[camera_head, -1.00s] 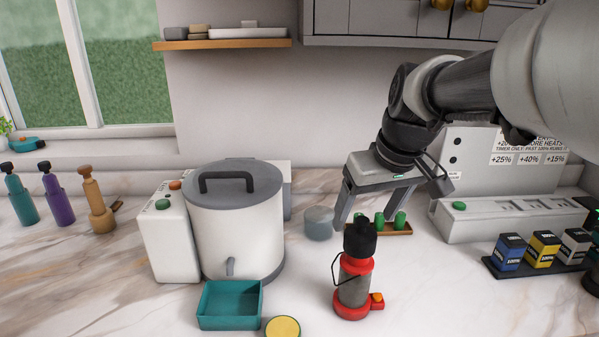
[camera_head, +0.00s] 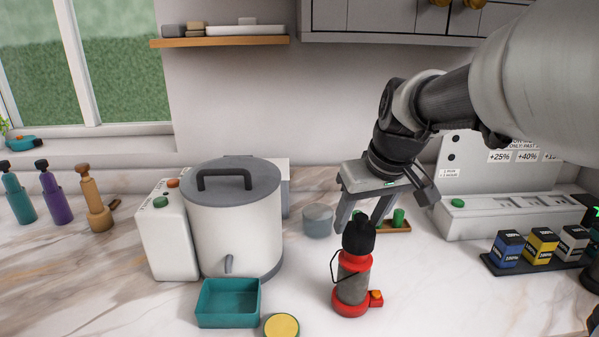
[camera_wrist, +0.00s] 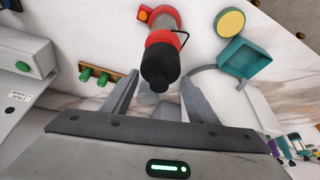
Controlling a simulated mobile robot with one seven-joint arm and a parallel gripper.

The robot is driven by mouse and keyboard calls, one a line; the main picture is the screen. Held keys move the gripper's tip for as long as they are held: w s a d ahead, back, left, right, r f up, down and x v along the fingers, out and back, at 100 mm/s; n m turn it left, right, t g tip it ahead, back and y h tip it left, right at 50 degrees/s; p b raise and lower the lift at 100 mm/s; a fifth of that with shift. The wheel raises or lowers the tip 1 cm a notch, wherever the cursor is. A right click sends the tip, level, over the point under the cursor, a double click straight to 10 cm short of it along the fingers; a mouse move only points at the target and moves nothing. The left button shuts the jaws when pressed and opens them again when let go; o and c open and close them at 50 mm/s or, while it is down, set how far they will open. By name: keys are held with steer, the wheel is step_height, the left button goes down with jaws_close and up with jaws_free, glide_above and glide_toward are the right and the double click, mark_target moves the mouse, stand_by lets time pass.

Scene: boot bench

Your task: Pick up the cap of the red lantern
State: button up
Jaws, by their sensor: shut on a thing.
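The red lantern (camera_head: 352,288) stands upright on the counter, with a grey middle, a thin wire handle and an orange knob at its base. Its black cap (camera_head: 358,238) sits on top of the lantern. My gripper (camera_head: 360,225) reaches down from behind and is shut on the cap, one finger on each side. In the wrist view the cap (camera_wrist: 161,62) shows between the fingertips, with the red lantern body (camera_wrist: 163,22) beyond it. The exact contact of the fingers is partly hidden by the cap.
A large white pot (camera_head: 235,225) and a teal tray (camera_head: 228,305) stand to the left. A yellow-topped disc (camera_head: 281,325) lies in front. A grey round tin (camera_head: 317,220) and a wooden holder with green pegs (camera_head: 398,221) are behind. Coloured boxes (camera_head: 541,245) stand right.

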mark_target(360, 216)
step_height(360, 216, up, 10)
steer(key=p, duration=0.3)
steer(key=shift+p, duration=1.05)
steer(key=shift+f+p, duration=0.2)
steer(key=shift+p, duration=0.5)
steer(key=shift+f+p, duration=0.6)
steer(key=shift+f+b, duration=2.55)
steer(key=shift+f, duration=0.9)
steer(key=shift+f+b, duration=0.15)
steer(key=shift+b, duration=0.15)
steer(key=o, duration=1.6)
